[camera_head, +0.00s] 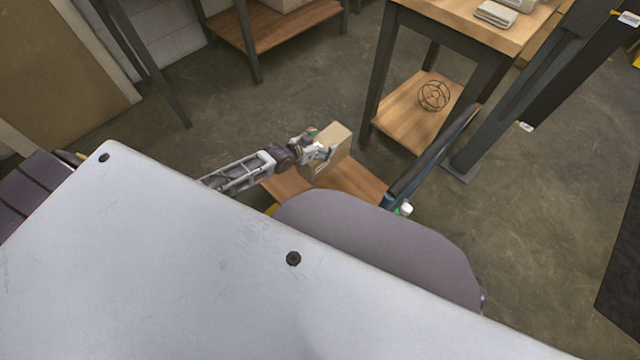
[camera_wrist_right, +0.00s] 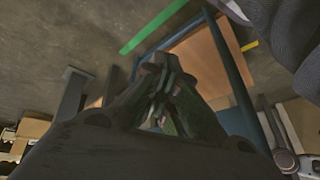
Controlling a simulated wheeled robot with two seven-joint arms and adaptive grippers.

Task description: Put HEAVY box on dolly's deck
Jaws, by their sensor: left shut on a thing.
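The box (camera_head: 336,146), a tan carton with a pale label on its side, is in the middle of the head view. My left gripper (camera_head: 322,152) is shut on its left side. The box appears over the far part of the dolly's wooden deck (camera_head: 355,182); I cannot tell whether it touches the deck. The deck also shows in the right wrist view (camera_wrist_right: 203,58), with a blue frame along its edge. My right gripper (camera_wrist_right: 163,88) shows dark fingers close together with nothing seen between them; the head view does not show it.
A workbench (camera_head: 470,25) with a lower shelf holding a wire cage (camera_head: 434,96) stands beyond the dolly. A dolly handle bar (camera_head: 430,158) rises at the deck's right. Another low shelf (camera_head: 270,28) is at the back. Bare floor lies between them.

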